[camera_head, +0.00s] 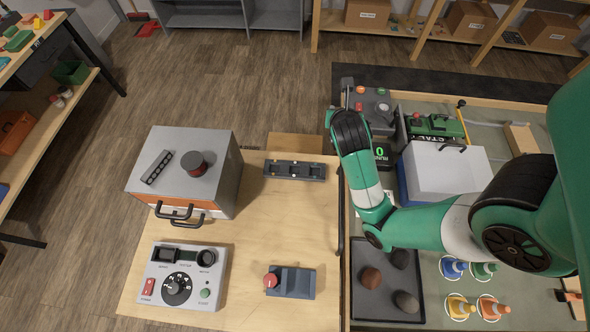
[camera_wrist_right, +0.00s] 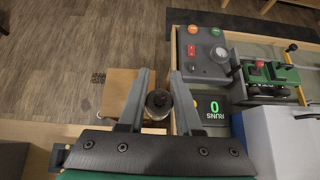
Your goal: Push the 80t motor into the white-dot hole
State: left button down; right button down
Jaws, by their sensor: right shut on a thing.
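My right gripper (camera_wrist_right: 162,92) is shut on a dark cylinder with a metallic round end, likely the 80t motor (camera_wrist_right: 158,103); I cannot read a label on it. The motor sits between the two grey fingers, above the floor and a wooden box-like surface in the wrist view. In the head view my right arm reaches up past the table's right edge, and its own links mostly hide the gripper. A dark block with recesses (camera_head: 295,170) lies at the table's back edge. My left gripper is not in view.
A grey control box with coloured buttons (camera_wrist_right: 205,50) and a RUNS display showing 0 (camera_wrist_right: 212,110) stand close right of the gripper. A green crawler (camera_head: 435,125) and a white-topped box (camera_head: 445,170) are further right. A motor console (camera_head: 180,278) lies front left. The table's middle is clear.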

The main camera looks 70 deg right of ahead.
jog(key=w+a+f, duration=0.4)
jog(key=w+a, duration=0.1)
jog(key=a, duration=0.1)
jog(key=b, duration=0.1)
send_over(295, 162)
jog(key=f, duration=0.5)
jog(key=shift+s+d, duration=0.25)
jog(key=shift+d, duration=0.05)
jog(key=shift+w+a+f, duration=0.1)
jog(key=shift+f, duration=0.15)
notch_tip(295, 162, down, 3)
jog(key=shift+w+a+r, duration=0.1)
jog(key=shift+a+r, duration=0.05)
jog(key=shift+r, duration=0.05)
jog(key=shift+f, duration=0.4)
jog(key=shift+f, duration=0.2)
jog(key=c, duration=0.6)
grip_release()
